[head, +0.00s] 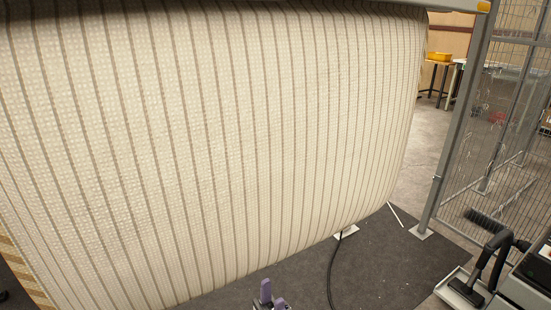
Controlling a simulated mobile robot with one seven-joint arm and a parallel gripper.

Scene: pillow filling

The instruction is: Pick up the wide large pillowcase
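A very wide, large cream fabric (230,150) with brown stripes and pale dots fills most of the head view. It hangs from a bar at the top, and its lower edge curves just above the dark floor mat. It may be the wide large pillowcase, but I cannot tell, as its left side and top run out of view. My gripper (272,299) shows only as small purple and grey tips at the bottom edge, low in front of the fabric and seemingly apart from it. Whether its fingers are open or shut is not clear.
A dark mat (385,262) lies below, crossed by a black cable (332,270). A grey metal post (457,125) and wire fence (510,130) stand at right. A machine with a black handle (490,262) is at lower right. A yellow bin (439,57) sits far back.

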